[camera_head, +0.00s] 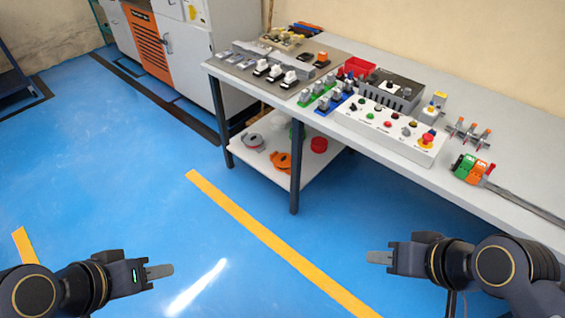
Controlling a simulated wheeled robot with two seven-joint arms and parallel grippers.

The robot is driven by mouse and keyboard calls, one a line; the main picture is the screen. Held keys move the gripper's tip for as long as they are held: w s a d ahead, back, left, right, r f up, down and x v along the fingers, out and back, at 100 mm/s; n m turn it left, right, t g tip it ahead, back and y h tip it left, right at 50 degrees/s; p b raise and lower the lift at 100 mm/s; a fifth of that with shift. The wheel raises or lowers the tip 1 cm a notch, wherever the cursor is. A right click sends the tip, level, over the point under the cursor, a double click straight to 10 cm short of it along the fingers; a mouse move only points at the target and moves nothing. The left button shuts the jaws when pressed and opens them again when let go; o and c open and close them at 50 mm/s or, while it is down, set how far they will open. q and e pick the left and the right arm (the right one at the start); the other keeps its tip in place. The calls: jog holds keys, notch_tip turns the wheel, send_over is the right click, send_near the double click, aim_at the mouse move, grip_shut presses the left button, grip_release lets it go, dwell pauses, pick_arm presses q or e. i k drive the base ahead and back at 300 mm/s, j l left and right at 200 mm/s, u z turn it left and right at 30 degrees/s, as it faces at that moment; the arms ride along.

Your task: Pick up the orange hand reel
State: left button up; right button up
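The orange hand reel (281,162) lies on the white lower shelf (268,176) of the workbench, between a grey-red reel and a red round item. My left gripper (160,271) is at the lower left over the blue floor, far from the reel and empty. My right gripper (380,257) is at the lower right, in front of the bench, also far from the reel and empty. Each gripper is seen side-on, so the gap between its fingers cannot be made out.
The workbench top (460,118) carries switches, a white button panel (390,126) and clamps. A bench leg (296,165) stands right of the orange reel. A grey-red reel (252,140) and a red round item (319,145) share the shelf. The blue floor in front is clear.

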aim_at(271, 157)
jog(key=i+j+z, duration=0.15)
jog(key=z, duration=0.85)
jog(key=i+j+z, duration=0.15)
jog(key=j+z, duration=0.15)
jog(key=j, duration=0.25)
jog(key=i+j+z, duration=0.1)
jog(key=j+z, duration=0.2)
jog(key=j, duration=0.3)
jog(key=j+z, duration=0.35)
jog(key=j, duration=0.25)
jog(key=j+z, duration=0.1)
jog(key=j, duration=2)
